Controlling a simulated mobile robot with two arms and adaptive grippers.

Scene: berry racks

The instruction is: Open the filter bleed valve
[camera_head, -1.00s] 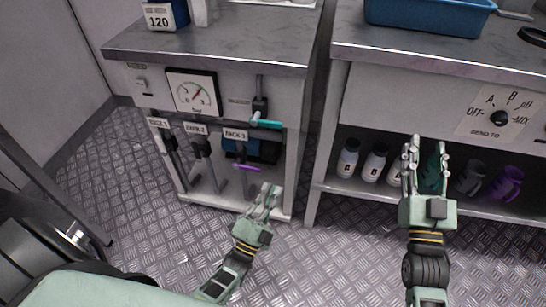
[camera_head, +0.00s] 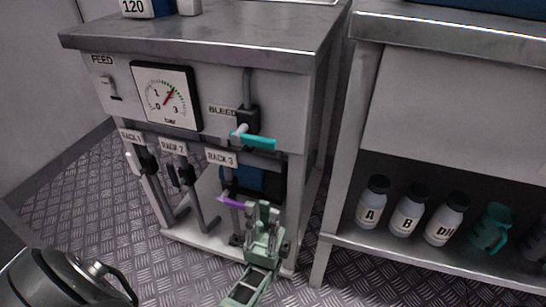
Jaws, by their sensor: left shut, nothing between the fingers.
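The bleed valve is under the BLEED label on the front of the left cabinet (camera_head: 215,78). Its teal lever handle (camera_head: 256,141) lies nearly level, pointing right from a dark valve body (camera_head: 248,119) on a vertical grey pipe. A pressure gauge (camera_head: 166,97) with a red needle is to its left. My left gripper (camera_head: 262,213) is below the teal handle, in front of the cabinet's lower part and apart from the handle. Its fingers point up and are shut with nothing between them. My right gripper is out of view.
A purple handle (camera_head: 231,202) sits close to the left gripper, below the RACK 3 label (camera_head: 221,157). RACK 1 and RACK 2 valves stand left of it. Bottles (camera_head: 408,211) and a teal jug (camera_head: 490,229) stand on the right bench's lower shelf.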

